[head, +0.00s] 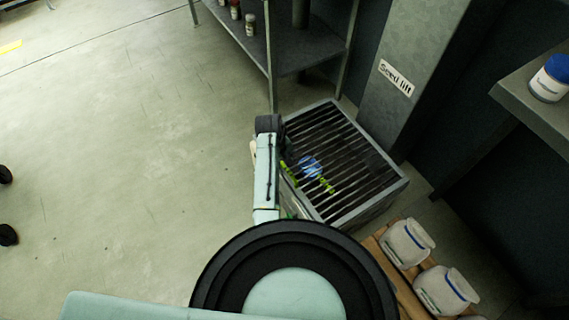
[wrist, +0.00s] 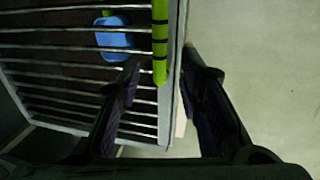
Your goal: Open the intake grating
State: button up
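The intake grating (head: 345,150) is a set of dark parallel bars in a grey metal frame, lying flat over a box-like intake. It also shows in the wrist view (wrist: 65,48). A yellow-green strip with dark bands (wrist: 160,45) lies along its near edge. A blue object (wrist: 115,38) shows beneath the bars, with another yellow-green piece beside it. My gripper (wrist: 162,62) is open, its fingers apart on either side of the grating's edge: one over the bars, the other outside the frame. Whether either finger touches it I cannot tell. My arm hides the fingers in the head view.
A grey pillar labelled "Seed lift" (head: 385,90) stands behind the intake. A metal shelf with small jars (head: 250,22) is at the back. White containers (head: 407,243) stand on a wooden pallet at the right.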

jog(key=shift+w+d+f, duration=0.1)
jog(key=shift+f, duration=0.55)
jog(key=shift+w+d+f, duration=0.1)
jog(key=shift+f, duration=0.5)
jog(key=shift+c, duration=0.4)
grip_shut()
